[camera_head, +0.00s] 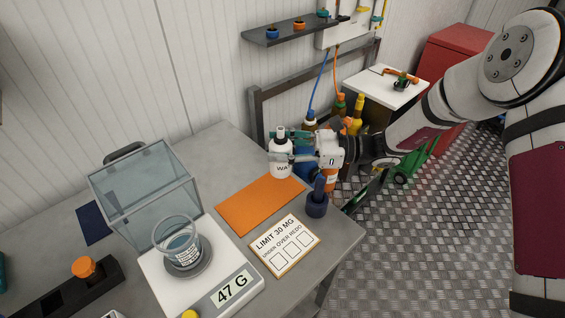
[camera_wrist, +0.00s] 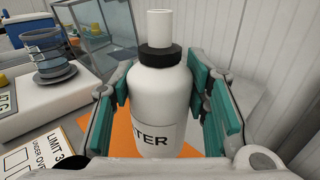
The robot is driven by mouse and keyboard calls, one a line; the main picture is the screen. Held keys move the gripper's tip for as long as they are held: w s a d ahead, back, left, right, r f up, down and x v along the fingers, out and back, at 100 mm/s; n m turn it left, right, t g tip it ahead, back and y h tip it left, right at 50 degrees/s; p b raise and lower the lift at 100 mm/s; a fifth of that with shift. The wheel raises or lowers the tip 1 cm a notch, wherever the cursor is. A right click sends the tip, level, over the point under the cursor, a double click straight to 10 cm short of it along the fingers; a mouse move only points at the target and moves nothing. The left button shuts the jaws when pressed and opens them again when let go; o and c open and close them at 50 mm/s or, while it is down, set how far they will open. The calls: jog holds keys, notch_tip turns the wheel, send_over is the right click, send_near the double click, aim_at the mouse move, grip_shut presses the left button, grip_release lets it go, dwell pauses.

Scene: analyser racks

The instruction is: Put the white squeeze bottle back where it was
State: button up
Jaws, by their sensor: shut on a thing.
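The white squeeze bottle (camera_head: 281,160) has a dark collar, a white cap and dark lettering. It is upright at the back right of the table, beside the far right corner of the orange mat (camera_head: 258,204). My gripper (camera_head: 292,143) reaches in from the right and is shut around the bottle's upper body. In the wrist view the bottle (camera_wrist: 160,100) stands between the teal finger pads, with part of the lettering reading "TER". Whether its base touches the table is unclear.
A balance (camera_head: 205,272) reading 47 G carries a glass beaker (camera_head: 177,238), with a clear box (camera_head: 140,190) behind. Several bottles are behind my gripper.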

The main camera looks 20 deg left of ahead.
jog(key=shift+f, duration=2.25)
jog(key=shift+f, duration=0.15)
jog(key=o, duration=0.8)
jog(key=shift+o, duration=0.2)
jog(key=shift+w+d, duration=0.15)
jog(key=shift+d, duration=0.1)
jog(key=b+v, duration=0.2)
jog(key=v, duration=0.9)
jog(key=shift+d, duration=0.2)
